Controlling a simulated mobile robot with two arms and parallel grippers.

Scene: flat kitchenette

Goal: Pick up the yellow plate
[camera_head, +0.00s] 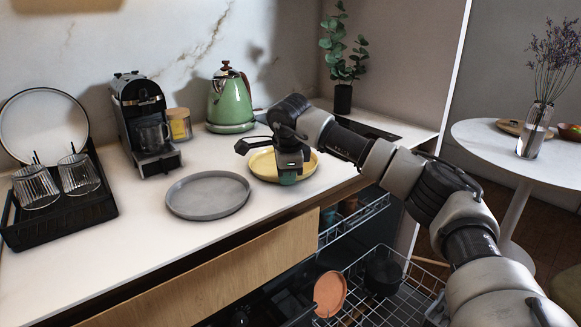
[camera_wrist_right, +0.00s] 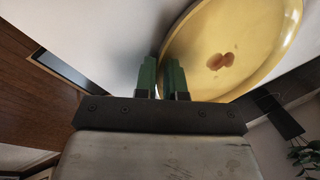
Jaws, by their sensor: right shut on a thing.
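The yellow plate (camera_head: 263,165) lies at the right part of the counter, at its front edge. My right gripper (camera_head: 288,177) is over the plate's near rim and partly hides it. In the wrist view the plate (camera_wrist_right: 250,30) fills the upper right and has brownish stains on its face. Its rim passes between the two green fingers of my right gripper (camera_wrist_right: 162,75), which are shut on it. The plate seems to be at or just above the counter; I cannot tell if it is lifted. My left gripper is not in view.
A grey plate (camera_head: 208,196) lies left of the yellow one. Behind are a green kettle (camera_head: 230,102), yellow canister (camera_head: 179,124) and coffee machine (camera_head: 141,117). A black dish rack (camera_head: 70,215) stands left. Below, an open dishwasher rack (camera_head: 395,305) holds an orange plate (camera_head: 330,293).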

